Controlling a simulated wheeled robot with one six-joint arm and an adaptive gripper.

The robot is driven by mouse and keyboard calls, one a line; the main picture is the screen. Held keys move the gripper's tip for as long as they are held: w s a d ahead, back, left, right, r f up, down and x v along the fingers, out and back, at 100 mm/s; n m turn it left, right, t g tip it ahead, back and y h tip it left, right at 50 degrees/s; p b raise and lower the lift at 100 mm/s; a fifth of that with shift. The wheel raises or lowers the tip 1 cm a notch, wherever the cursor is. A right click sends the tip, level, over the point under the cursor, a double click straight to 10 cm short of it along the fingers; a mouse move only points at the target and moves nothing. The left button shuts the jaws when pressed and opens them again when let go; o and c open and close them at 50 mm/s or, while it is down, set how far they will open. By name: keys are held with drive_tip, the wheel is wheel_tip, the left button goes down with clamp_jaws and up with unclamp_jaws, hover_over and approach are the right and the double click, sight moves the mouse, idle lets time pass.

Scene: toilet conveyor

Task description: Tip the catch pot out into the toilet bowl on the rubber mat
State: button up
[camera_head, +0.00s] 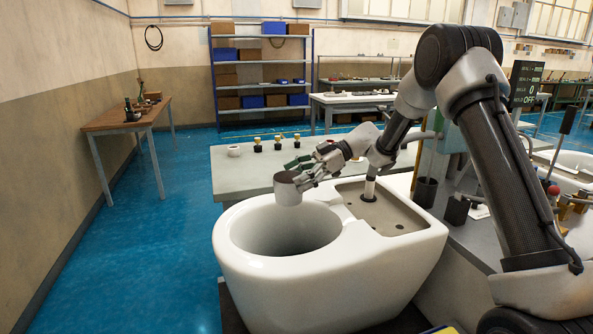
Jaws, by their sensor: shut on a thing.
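The pot looks roughly upright, over the back part of the bowl opening. I cannot tell how far it is above the rim, or what is inside it. The white toilet bowl (330,290) stands in front, with its round opening facing up and a recessed tank deck on its right.
A grey bench (240,178) behind the bowl carries a small white round part (233,150) and several black-and-gold fittings (279,143). A wooden table (125,122) is at far left. The blue floor (150,260) on the left is clear.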

sight(291, 186)
drive_tip(key=shift+s+a+n+t+h, duration=0.1)
drive_tip(key=shift+s+n+t+h, duration=0.15)
drive_tip(key=shift+n+t, duration=0.3)
drive_tip(key=shift+s+n+t+h, duration=0.15)
drive_tip(key=shift+n+t+h, duration=0.1)
drive_tip(key=shift+n+t, duration=0.3)
drive_tip(key=n+t, duration=0.1)
drive_tip(key=s+n+t+h, duration=0.1)
drive_tip(key=t, duration=0.1)
drive_tip(key=shift+a+f+n, duration=0.1)
drive_tip(key=shift+f+n, duration=0.05)
drive_tip(key=shift+n, duration=0.15)
drive_tip(key=n+t, duration=0.1)
drive_tip(key=s+n+t, duration=0.2)
drive_tip(key=shift+a+f, duration=0.2)
drive_tip(key=shift+a, duration=0.05)
drive_tip(key=shift+s+a+n+t, duration=0.15)
drive_tip(key=shift+s+n+t, duration=0.65)
drive_tip(key=shift+t, duration=0.4)
drive_tip(key=shift+s+r+n+t, duration=0.2)
drive_tip(key=shift+s+n+t, duration=0.25)
drive_tip(key=shift+n+t, duration=0.4)
